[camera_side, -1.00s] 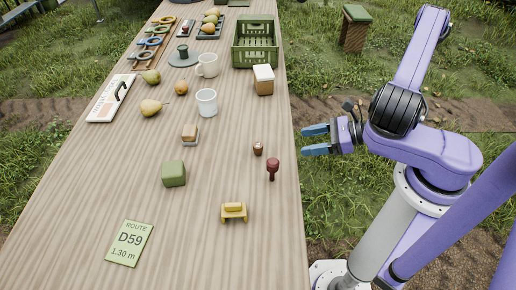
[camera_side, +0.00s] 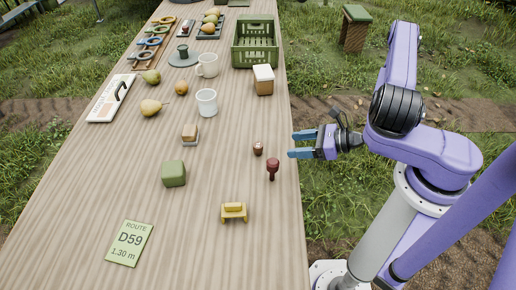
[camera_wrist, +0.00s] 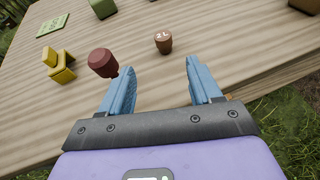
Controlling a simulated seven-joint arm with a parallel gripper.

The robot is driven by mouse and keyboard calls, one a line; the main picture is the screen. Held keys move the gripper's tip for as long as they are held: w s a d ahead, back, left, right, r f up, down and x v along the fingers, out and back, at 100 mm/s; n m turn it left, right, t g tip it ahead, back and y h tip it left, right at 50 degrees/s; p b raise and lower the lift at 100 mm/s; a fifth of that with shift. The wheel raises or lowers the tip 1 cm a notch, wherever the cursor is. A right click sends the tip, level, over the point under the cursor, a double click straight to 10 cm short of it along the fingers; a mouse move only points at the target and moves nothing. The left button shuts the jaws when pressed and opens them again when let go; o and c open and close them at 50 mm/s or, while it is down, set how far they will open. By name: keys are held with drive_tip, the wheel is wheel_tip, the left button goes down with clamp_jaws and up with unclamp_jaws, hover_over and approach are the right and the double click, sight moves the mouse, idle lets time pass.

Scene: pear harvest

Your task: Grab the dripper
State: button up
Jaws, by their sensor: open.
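A small brown tapered piece (camera_side: 258,149) stands on the table near its right edge. It is marked "2 L" in the wrist view (camera_wrist: 163,43) and looks like the dripper. My gripper (camera_side: 302,144) is open and empty, at the table's right edge, with its blue fingers pointing left toward the brown piece. In the wrist view the piece is beyond and between the open fingertips (camera_wrist: 160,70), apart from them. A dark red knobbed object (camera_side: 272,167) stands close to it, nearer the side camera. In the wrist view this object (camera_wrist: 103,62) is beyond the left finger.
A yellow stand-like object (camera_side: 234,212), a green block (camera_side: 174,173) and a route card (camera_side: 129,243) are at the near part of the table. A white-lidded box (camera_side: 263,80), cups, pears and a green crate (camera_side: 255,45) are farther back. The table around the piece is mostly clear.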

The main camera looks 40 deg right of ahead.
approach(258, 145)
drive_tip(key=w+a+f, duration=0.2)
drive_tip(key=shift+w+a+f, duration=0.1)
drive_tip(key=shift+w, duration=0.2)
drive_tip(key=shift+w+d+x, duration=0.1)
drive_tip(key=shift+d+x, duration=0.05)
drive_tip(key=shift+x, duration=1.45)
drive_tip(key=shift+w+d+x, duration=0.1)
drive_tip(key=shift+x, duration=1.5)
drive_tip(key=shift+c, duration=0.3)
drive_tip(key=c, duration=1)
